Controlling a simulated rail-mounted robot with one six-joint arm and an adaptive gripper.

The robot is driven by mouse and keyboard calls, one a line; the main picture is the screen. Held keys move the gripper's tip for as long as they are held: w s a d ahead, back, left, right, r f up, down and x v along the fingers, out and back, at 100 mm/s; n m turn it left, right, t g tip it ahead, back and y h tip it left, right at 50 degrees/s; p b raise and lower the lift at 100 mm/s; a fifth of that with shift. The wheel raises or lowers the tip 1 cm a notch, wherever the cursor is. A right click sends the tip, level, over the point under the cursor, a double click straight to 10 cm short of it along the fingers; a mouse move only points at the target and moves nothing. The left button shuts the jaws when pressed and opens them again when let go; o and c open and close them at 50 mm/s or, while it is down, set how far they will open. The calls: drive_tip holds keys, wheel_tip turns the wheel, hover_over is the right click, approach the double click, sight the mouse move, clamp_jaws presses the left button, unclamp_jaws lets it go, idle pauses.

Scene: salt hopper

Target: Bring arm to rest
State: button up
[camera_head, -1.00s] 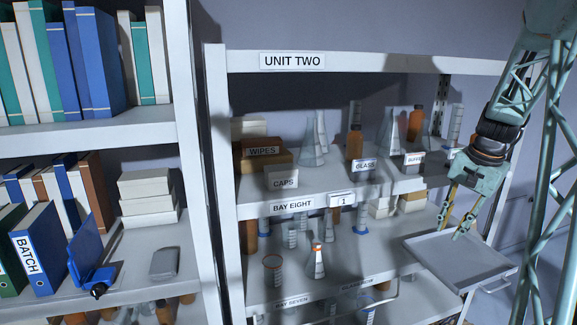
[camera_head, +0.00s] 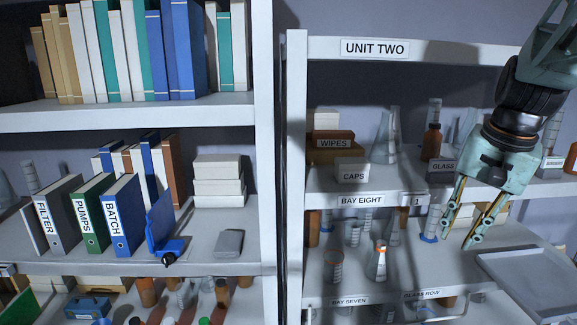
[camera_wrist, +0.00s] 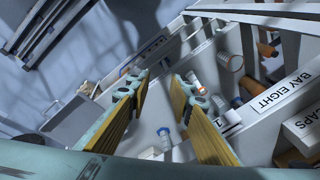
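My gripper (camera_head: 463,228) hangs in front of the right-hand shelf unit, at the right of the head view, fingers pointing down. Its two fingers stand apart with nothing between them. In the wrist view the open fingers (camera_wrist: 160,85) also show a clear gap, with their yellowish inner pads facing each other. Below and to the right of the gripper in the head view is a grey tray (camera_head: 535,285), apart from the fingers.
Shelves labelled UNIT TWO (camera_head: 375,48) hold flasks, brown bottles and boxes behind the gripper. An orange-topped flask (camera_head: 377,265) stands on the bay shelf. A left bookcase (camera_head: 130,112) holds binders, white boxes (camera_head: 218,180) and a blue clamp-like item (camera_head: 163,235).

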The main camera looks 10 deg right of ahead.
drive_tip(key=s+a+n+b, duration=0.1)
drive_tip(key=s+a+n, duration=0.1)
drive_tip(key=s+a, duration=0.45)
drive_tip(key=s+a+n+b, duration=0.1)
drive_tip(key=s+a+n, duration=0.15)
drive_tip(key=a, duration=0.75)
drive_tip(key=s+a+r+n+p, duration=0.2)
drive_tip(key=s+a+r, duration=0.1)
drive_tip(key=s, duration=0.5)
drive_tip(key=s+a+r+n+t+p, duration=0.1)
drive_tip(key=s+a+r+n+p, duration=0.1)
drive_tip(key=s, duration=0.6)
drive_tip(key=shift+s+a+r+n, duration=0.25)
drive_tip(key=shift+a+r+n, duration=0.3)
drive_tip(key=shift+a+r, duration=0.15)
